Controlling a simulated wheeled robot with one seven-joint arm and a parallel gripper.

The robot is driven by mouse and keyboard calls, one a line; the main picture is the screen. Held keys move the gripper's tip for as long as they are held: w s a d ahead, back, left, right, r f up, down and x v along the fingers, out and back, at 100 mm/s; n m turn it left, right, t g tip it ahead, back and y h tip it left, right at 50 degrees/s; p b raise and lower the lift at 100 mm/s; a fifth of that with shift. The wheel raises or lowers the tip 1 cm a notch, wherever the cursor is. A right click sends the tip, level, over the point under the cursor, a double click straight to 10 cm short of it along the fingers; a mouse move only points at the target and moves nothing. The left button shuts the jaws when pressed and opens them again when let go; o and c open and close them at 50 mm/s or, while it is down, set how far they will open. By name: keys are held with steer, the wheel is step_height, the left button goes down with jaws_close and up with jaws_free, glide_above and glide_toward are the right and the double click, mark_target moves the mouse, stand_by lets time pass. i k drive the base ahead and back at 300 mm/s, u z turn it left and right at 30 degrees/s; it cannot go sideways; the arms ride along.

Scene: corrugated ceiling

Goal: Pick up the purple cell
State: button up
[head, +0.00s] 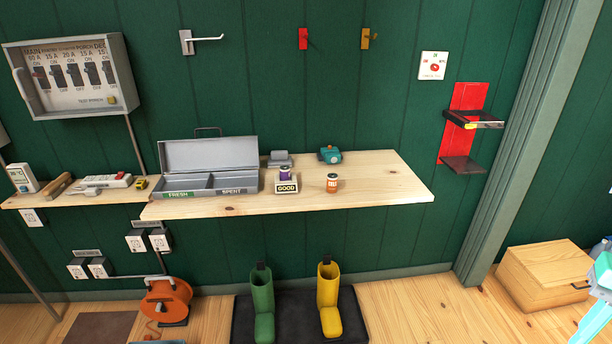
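The purple cell (285,173) is a small upright cylinder with a purple band and a pale top. It appears to stand on a small block labelled GOOD (286,188), on the wooden shelf (390,185). An orange cell (332,183) stands upright on the shelf to its right. A grey metal box (208,155) with its lid up is to the left, with compartments labelled FRESH and SPENT. My gripper's fingertips do not show; a cyan and white part at the lower right edge looks like my arm, far from the cell.
A teal object (330,155) and a grey object (279,159) sit behind the cells. The shelf's right end is clear. A red wall bracket (468,105) is at right. Green (262,297) and yellow (328,290) boots stand below; a wooden box (548,275) is on the floor.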

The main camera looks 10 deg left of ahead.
mark_target(284, 170)
steer(key=z, duration=0.05)
steer(key=i, duration=1)
steer(key=u, duration=0.05)
